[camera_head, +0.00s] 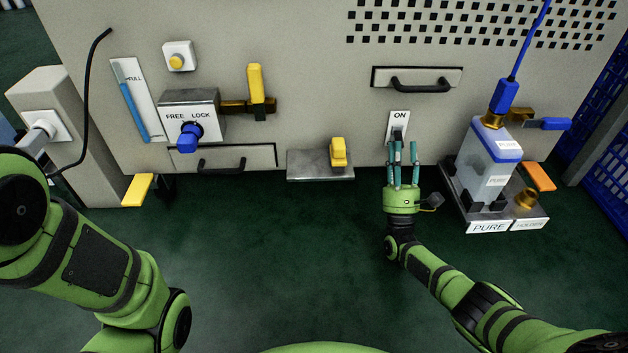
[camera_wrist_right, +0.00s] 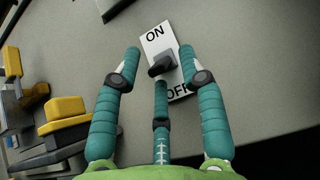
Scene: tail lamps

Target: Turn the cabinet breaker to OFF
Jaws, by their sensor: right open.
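The cabinet breaker (camera_head: 399,122) is a white plate with a dark toggle on the grey cabinet front. In the right wrist view the plate (camera_wrist_right: 153,37) reads ON at its upper end and OFF at its lower end. The dark toggle (camera_wrist_right: 162,65) sits between the two words. My right gripper (camera_head: 403,152) is open, with its teal fingers just below and in front of the breaker. In the right wrist view its fingers (camera_wrist_right: 160,75) spread around the toggle; I cannot tell whether any finger touches it. My left gripper is out of view; only my left arm shows.
A drawer handle (camera_head: 420,84) sits above the breaker. A metal shelf with a yellow block (camera_head: 338,152) is to its left. A bottle labelled PURE (camera_head: 487,160) stands in a holder to its right. A blue knob (camera_head: 188,137) is farther left. The green floor (camera_head: 280,250) is clear.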

